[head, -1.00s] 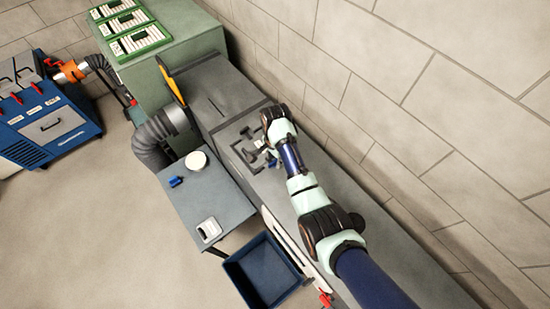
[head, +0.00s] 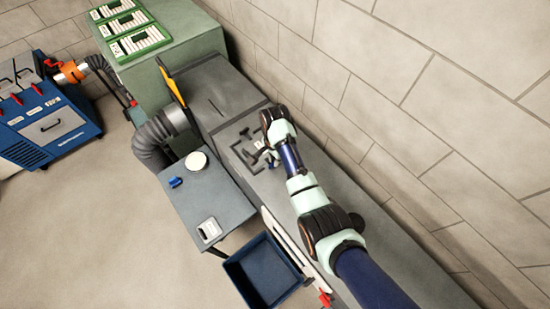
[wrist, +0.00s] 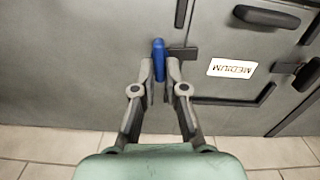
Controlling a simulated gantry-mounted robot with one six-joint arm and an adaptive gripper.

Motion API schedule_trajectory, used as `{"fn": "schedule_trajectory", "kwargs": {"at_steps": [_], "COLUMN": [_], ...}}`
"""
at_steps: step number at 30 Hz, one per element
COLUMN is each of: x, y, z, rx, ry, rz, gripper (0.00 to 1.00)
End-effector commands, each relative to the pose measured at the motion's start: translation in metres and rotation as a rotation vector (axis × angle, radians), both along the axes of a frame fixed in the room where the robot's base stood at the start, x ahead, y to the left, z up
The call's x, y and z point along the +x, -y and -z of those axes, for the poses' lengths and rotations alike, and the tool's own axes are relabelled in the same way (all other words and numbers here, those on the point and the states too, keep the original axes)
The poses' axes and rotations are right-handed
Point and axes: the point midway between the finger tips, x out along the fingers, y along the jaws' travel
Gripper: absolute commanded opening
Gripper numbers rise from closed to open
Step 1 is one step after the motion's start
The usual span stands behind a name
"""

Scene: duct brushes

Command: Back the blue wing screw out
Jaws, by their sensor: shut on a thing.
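The blue wing screw (wrist: 158,54) stands on the grey duct surface in the wrist view, beside a dark bracket (wrist: 184,54). My gripper (wrist: 158,70) is shut on it, one fingertip on each side. The screw's lower part is partly hidden by the fingers, and I cannot tell how far it is threaded in. In the head view my gripper is over the top of the long grey duct (head: 345,200), and a small bit of blue (head: 271,161) shows there. Another small blue piece (head: 175,182) lies on the grey side table (head: 205,200).
A label reading MEDIUM (wrist: 231,68) and dark handles (wrist: 267,17) are on the duct near the gripper. A round white item (head: 197,161) is on the side table. A blue bin (head: 237,271) stands below. The tiled wall (head: 400,110) runs close along the right.

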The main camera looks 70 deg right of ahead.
Motion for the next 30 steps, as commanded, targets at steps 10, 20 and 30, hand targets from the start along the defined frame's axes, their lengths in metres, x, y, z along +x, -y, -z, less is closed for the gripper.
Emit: {"fn": "schedule_trajectory", "kwargs": {"at_steps": [10, 20, 30], "x": [0.0023, 0.0054, 0.008], "y": [0.0007, 0.0011, 0.0003], "z": [-0.0035, -0.0033, -0.0029], "rx": [0.001, 0.0, 0.0], "ry": [-0.001, 0.0, 0.0], "rz": [-0.268, -0.583, -0.906], "gripper": [0.0, 0.0, 0.0]}}
